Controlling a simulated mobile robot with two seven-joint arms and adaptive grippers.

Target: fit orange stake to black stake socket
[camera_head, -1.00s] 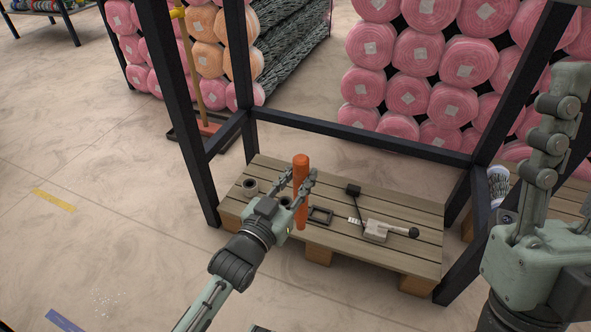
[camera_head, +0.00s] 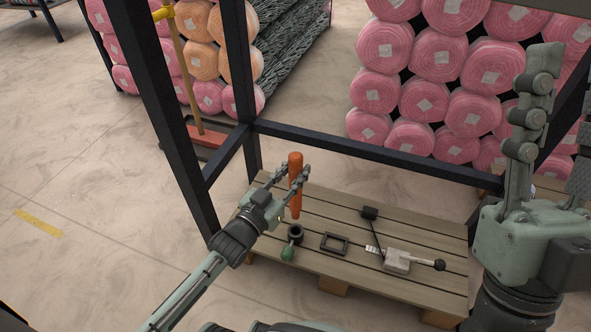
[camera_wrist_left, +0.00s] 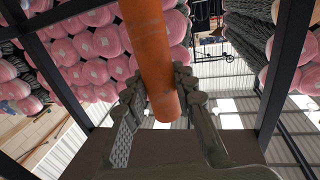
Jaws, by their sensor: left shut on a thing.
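The orange stake (camera_head: 296,190) is held roughly upright above the pallet by my left gripper (camera_head: 288,177). Its fingers are shut on the stake from both sides. In the left wrist view the stake (camera_wrist_left: 155,55) runs between the two fingers (camera_wrist_left: 160,98), with one end close to the camera. A round black socket (camera_head: 296,231) lies on the pallet just below the stake's lower end, seen apart from it. I cannot tell the exact gap. My right gripper (camera_head: 548,110) is raised at the right edge, partly cut off.
Pink rolls (camera_head: 410,90) stand behind.

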